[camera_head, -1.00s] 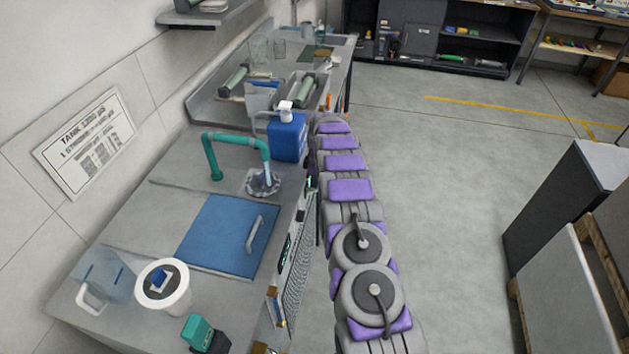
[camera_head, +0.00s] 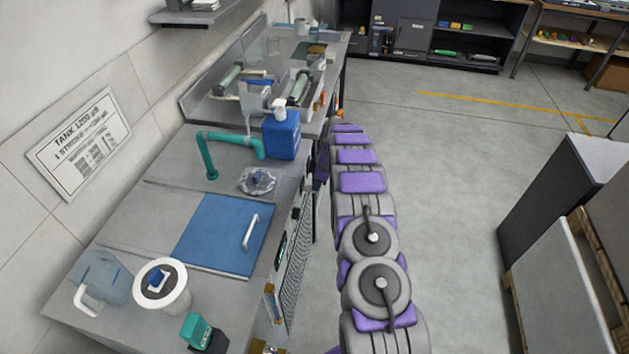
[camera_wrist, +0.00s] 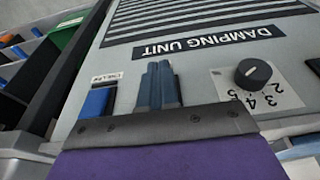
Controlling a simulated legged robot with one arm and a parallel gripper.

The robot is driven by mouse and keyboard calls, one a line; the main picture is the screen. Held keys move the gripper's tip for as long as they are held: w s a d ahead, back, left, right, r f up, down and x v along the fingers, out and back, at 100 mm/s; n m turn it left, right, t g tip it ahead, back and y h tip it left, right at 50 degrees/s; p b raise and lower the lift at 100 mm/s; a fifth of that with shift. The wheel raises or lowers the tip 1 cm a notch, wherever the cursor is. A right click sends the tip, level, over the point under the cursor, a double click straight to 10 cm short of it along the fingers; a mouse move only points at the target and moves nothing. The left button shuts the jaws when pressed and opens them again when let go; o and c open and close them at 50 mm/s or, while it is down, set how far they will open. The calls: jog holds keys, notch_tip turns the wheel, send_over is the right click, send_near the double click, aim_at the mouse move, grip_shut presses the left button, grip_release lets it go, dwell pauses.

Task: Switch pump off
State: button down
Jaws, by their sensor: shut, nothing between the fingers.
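My gripper (camera_wrist: 160,88) shows in the wrist view with its two blue-grey fingers together and nothing between them. It is in front of a grey panel labelled DAMPING UNIT (camera_wrist: 208,42), seen upside down. A blue switch-like part (camera_wrist: 97,103) with a small label is left of the fingers, and I cannot read the label surely. No pump switch can be made out for certain. In the head view, the teal pipe (camera_head: 225,140) bends over a clear drain-like dish (camera_head: 257,180), with no stream visible between them. My fingertips cannot be made out there.
A black knob (camera_wrist: 253,73) with numbers is right of the fingers. On the bench stand a blue bottle (camera_head: 282,135), a blue lid (camera_head: 215,235) with a handle, and a white tub (camera_head: 163,300). The floor (camera_head: 450,180) right of my arm is clear.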

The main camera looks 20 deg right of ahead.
jog(key=shift+s+d+f, duration=0.15)
jog(key=shift+d+f, duration=0.1)
jog(key=shift+f, duration=0.25)
jog(key=shift+a, duration=0.1)
jog(key=shift+w+a+r, duration=0.35)
jog(key=shift+w+a, duration=0.05)
jog(key=shift+a, duration=0.1)
jog(key=shift+r, duration=0.1)
